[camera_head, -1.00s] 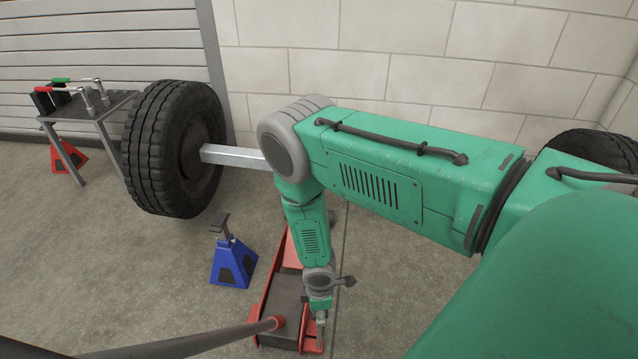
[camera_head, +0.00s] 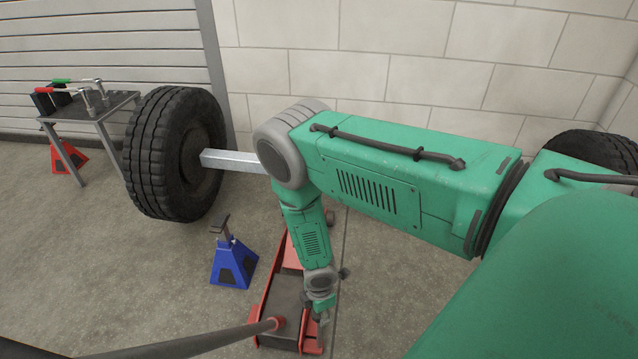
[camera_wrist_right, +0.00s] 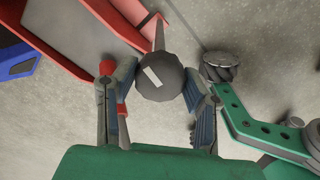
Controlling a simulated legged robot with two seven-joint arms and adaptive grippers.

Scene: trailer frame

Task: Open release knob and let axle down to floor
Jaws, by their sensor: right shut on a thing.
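The release knob (camera_wrist_right: 160,78) is a dark round knob with a white mark, seen end-on in the right wrist view. My right gripper (camera_wrist_right: 160,92) is shut on it, one finger on each side. In the head view my right gripper (camera_head: 321,314) is low beside the right edge of the red floor jack (camera_head: 261,318), and the knob cannot be made out there. The axle (camera_head: 232,160) is a silver square beam, level and off the floor, with a black tyre (camera_head: 170,150) at its left end. My right arm hides its middle. My left gripper is not in view.
A blue jack stand (camera_head: 234,266) stands left of the floor jack. A dark handle bar (camera_head: 195,341) runs from the jack to the lower left. A small metal table (camera_head: 96,115) with tools and a red stand (camera_head: 68,160) are at the far left. Another tyre (camera_head: 598,152) is at the right.

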